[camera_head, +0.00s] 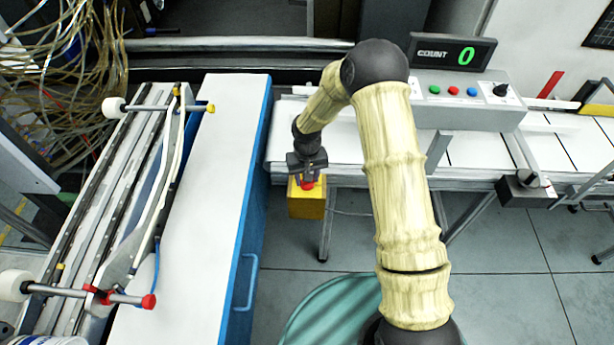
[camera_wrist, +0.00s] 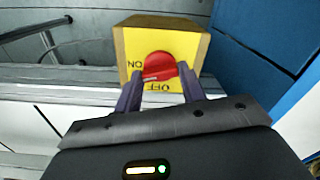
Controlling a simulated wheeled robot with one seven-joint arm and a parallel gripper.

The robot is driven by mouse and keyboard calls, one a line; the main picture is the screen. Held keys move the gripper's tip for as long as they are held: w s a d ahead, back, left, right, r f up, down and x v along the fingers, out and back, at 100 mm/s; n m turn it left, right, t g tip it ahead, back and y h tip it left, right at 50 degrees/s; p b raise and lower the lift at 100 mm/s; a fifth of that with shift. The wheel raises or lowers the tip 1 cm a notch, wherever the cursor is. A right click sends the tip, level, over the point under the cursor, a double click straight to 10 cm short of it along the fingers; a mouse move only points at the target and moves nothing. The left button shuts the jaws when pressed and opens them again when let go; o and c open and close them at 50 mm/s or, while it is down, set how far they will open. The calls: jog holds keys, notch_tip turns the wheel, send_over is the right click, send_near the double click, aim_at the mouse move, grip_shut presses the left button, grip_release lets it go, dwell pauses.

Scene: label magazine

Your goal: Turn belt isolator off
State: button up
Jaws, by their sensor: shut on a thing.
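The belt isolator is a yellow box (camera_wrist: 190,45) with a round red knob (camera_wrist: 158,62) on its face. The face reads ON at the left of the knob and OFF below it, both upside down or turned in the wrist view. My gripper (camera_wrist: 161,76) is shut on the red knob, one dark finger on each side. The knob's raised grip lies nearly crosswise, slightly tilted; which label it points to is hard to tell. In the head view the yellow box (camera_head: 306,208) hangs at the conveyor's near edge, with my gripper (camera_head: 307,178) over its red knob.
A white-topped blue cabinet (camera_head: 200,200) stands close left of the box. The white conveyor (camera_head: 350,150) runs behind and to the right. A control panel (camera_head: 465,95) with buttons and a counter reading 0 (camera_head: 452,52) stands on it. Open floor (camera_head: 500,270) lies at the right front.

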jog(key=n, duration=0.7)
jog(key=n+p, duration=0.1)
jog(key=n, duration=0.3)
jog(key=shift+r, duration=0.1)
jog(key=shift+n+p, duration=0.4)
jog(key=shift+n, duration=1.4)
jog(key=o, duration=1)
notch_tip(320, 180, up, 17)
jog(key=shift+r+b, duration=0.15)
jog(key=shift+b, duration=0.6)
